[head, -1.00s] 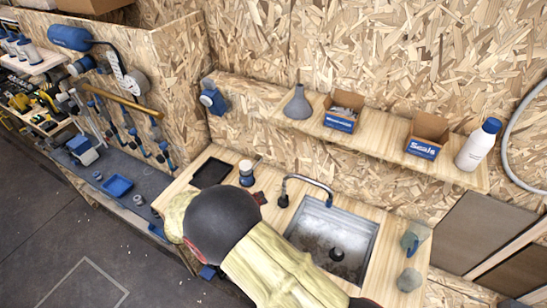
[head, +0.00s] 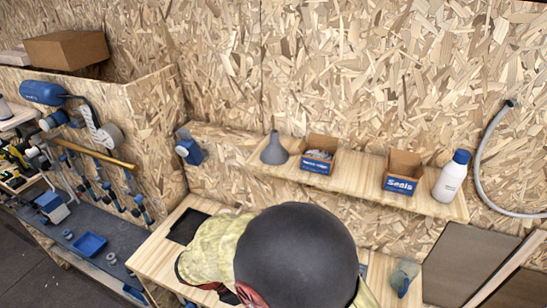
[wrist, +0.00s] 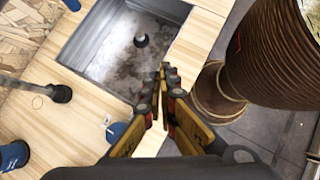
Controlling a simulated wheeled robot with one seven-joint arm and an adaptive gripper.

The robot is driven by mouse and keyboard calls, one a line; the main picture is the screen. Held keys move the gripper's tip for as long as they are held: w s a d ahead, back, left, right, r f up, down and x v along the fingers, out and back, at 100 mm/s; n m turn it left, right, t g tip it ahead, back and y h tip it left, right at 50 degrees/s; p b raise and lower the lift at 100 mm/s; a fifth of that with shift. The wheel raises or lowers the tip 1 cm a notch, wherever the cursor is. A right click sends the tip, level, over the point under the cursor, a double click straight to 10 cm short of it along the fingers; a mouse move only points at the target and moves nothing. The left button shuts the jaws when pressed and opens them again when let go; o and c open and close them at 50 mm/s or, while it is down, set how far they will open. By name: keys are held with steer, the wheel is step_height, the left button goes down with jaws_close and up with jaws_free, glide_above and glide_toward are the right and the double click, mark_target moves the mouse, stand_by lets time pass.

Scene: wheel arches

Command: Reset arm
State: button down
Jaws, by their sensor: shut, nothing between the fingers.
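My gripper (wrist: 163,95) shows in the wrist view with its yellow and dark fingers together and nothing between them. It is over the front edge of the wooden counter, near the metal sink (wrist: 112,48). In the head view my arm's dark round joint and pale yellow cover block the sink and most of the counter (head: 152,262). My gripper is hidden there.
A shelf (head: 350,178) on the chipboard wall holds a grey funnel (head: 274,150), two boxes and a white bottle (head: 450,177). A black tray (head: 187,226) lies at the counter's left. The tap (wrist: 58,93) stands beside the sink. A ribbed brown cylinder (wrist: 275,50) shows at the right.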

steer(key=s+d+r+m+t+y+b, duration=0.2)
steer(key=s+d+r+m+y+b, duration=0.1)
steer(key=d+r+m, duration=0.4)
steer(key=s+d+r+m+t+y+b, duration=0.2)
steer(key=s+d+r+m+y+b, duration=0.2)
steer(key=s+d+r+m, duration=0.3)
steer(key=d+r+m+b, duration=0.1)
steer(key=d+m, duration=0.4)
steer(key=d, duration=0.1)
steer(key=shift+s+d+r+m+y+b, duration=0.15)
steer(key=shift+r+m+y+b, duration=0.15)
